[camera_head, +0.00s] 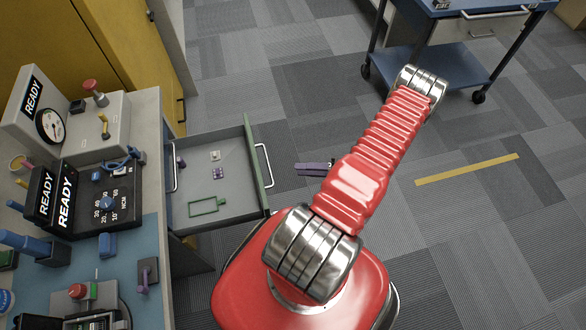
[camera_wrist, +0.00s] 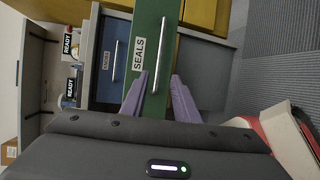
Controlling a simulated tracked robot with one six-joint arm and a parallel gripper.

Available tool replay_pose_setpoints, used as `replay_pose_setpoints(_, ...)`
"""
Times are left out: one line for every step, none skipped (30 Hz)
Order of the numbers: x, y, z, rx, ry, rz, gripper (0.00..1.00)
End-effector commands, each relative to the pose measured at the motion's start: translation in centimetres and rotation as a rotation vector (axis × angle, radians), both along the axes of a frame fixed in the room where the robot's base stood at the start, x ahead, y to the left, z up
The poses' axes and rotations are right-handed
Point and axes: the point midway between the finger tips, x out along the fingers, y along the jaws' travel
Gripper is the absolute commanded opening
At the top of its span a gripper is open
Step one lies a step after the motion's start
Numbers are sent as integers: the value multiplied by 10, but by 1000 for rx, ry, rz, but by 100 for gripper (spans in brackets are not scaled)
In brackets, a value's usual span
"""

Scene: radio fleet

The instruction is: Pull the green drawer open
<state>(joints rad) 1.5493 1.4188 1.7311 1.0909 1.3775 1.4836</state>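The green drawer (camera_head: 251,150) stands pulled out from the workbench in the head view, its grey inside showing. In the wrist view its green front (camera_wrist: 148,28) bears a SEALS label, and its silver bar handle (camera_wrist: 160,52) is in plain view. The handle also shows in the head view (camera_head: 265,165). My gripper (camera_wrist: 158,98) has two purple fingers spread apart with nothing held between them. In the head view the purple fingers (camera_head: 315,168) are just right of the handle, apart from it. My red arm hides the rest of the gripper.
The drawer holds a green frame (camera_head: 207,206) and a few small parts. A blue drawer (camera_wrist: 113,58) is beside the green one in the wrist view. The workbench (camera_head: 140,230) carries instruments. A blue cart (camera_head: 440,60) stands at the back right. Carpet floor right of the drawer is open.

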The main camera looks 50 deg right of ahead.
Motion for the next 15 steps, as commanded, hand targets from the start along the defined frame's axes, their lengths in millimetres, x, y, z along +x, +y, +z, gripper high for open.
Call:
replay_pose_setpoints(-7,-5,1,-1,-1,-3,28)
replay_pose_setpoints(-10,-6,2,-1,-1,-3,28)
replay_pose_setpoints(-14,-8,3,-1,-2,-3,28)
replay_pose_setpoints(-16,-9,4,-1,-2,-3,28)
replay_pose_setpoints(-18,-10,4,0,-1,-2,28)
replay_pose_setpoints(-20,-11,4,0,-1,-1,28)
replay_pose_setpoints(-21,-12,5,0,-1,0,28)
replay_pose_setpoints(-22,-12,5,0,-1,0,28)
replay_pose_setpoints(-23,-13,5,0,-1,0,28)
replay_pose_setpoints(-23,-13,5,0,-1,0,28)
replay_pose_setpoints(-23,-13,5,0,-1,0,28)
replay_pose_setpoints(-23,-13,5,0,-1,0,28)
replay_pose_setpoints(-23,-13,5,0,-1,0,28)
replay_pose_setpoints(-23,-13,5,0,-1,0,28)
replay_pose_setpoints(-23,-13,5,0,-1,0,28)
